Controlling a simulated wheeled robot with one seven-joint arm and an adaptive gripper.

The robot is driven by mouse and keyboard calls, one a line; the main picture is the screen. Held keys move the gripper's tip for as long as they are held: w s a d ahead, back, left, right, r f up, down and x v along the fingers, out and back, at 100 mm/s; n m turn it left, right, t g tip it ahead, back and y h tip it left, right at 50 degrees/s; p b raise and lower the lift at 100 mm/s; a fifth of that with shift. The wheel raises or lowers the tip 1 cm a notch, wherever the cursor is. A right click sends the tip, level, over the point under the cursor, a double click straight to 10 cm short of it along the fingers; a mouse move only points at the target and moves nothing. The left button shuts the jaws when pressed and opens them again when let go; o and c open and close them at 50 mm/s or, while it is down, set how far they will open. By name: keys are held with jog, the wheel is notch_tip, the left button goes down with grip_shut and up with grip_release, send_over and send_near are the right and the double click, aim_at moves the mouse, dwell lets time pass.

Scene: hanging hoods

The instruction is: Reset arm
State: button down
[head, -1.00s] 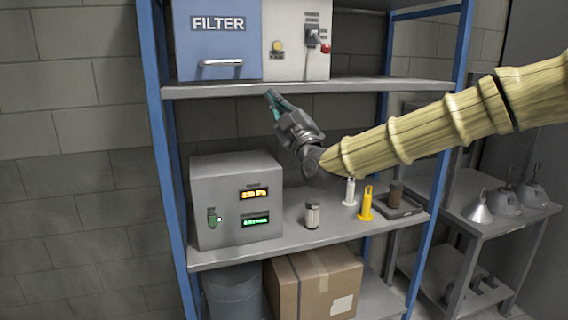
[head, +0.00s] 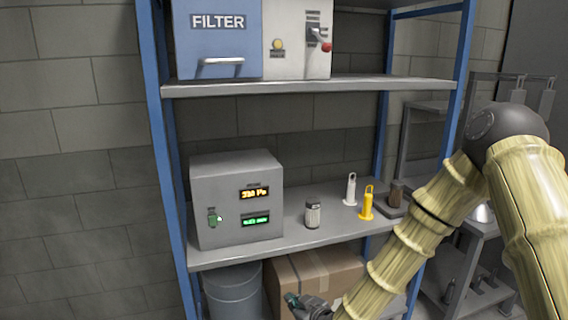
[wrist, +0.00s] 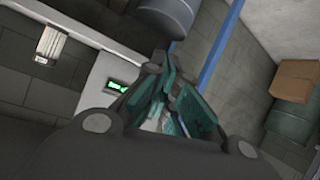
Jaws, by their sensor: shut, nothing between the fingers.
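My gripper (head: 294,300) is at the bottom of the head view, in front of the cardboard box and below the middle shelf. Its teal fingers are shut, with nothing seen between them; the wrist view shows the closed fingers (wrist: 166,82) up close. My arm, in a pale ribbed sleeve, comes down from a raised dark elbow at the right. It hides part of the shelf's right end and of the box. The gripper's lower part is cut off by the head view's edge.
A blue-posted rack holds a FILTER unit (head: 218,45) on top. The middle shelf (head: 285,235) bears a grey display box (head: 215,180), a small jar (head: 312,214), a white holder (head: 350,190) and a yellow one (head: 366,205). A grey bin (head: 233,292) and cardboard box (head: 325,270) stand below.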

jog(key=s+d+f+m+g+h, duration=0.25)
jog(key=s+d+f, duration=0.25)
jog(key=s+f, duration=0.5)
jog(key=s+d+f+m+g+h, duration=0.15)
jog(key=s+d+f+g, duration=0.25)
jog(key=s+f, duration=0.65)
jog(key=s+d+f+m+g, duration=0.1)
jog(key=s+d, duration=0.2)
jog(key=s, duration=0.4)
jog(key=s+d+f+m+g+h, duration=0.1)
jog(key=s+d+f+m+g, duration=0.1)
jog(key=s+d, duration=0.2)
jog(key=s+d+f+m+g+h, duration=0.1)
jog(key=s+d, duration=0.3)
jog(key=s, duration=0.6)
jog(key=shift+f+m, duration=0.3)
jog(key=shift+f, duration=0.25)
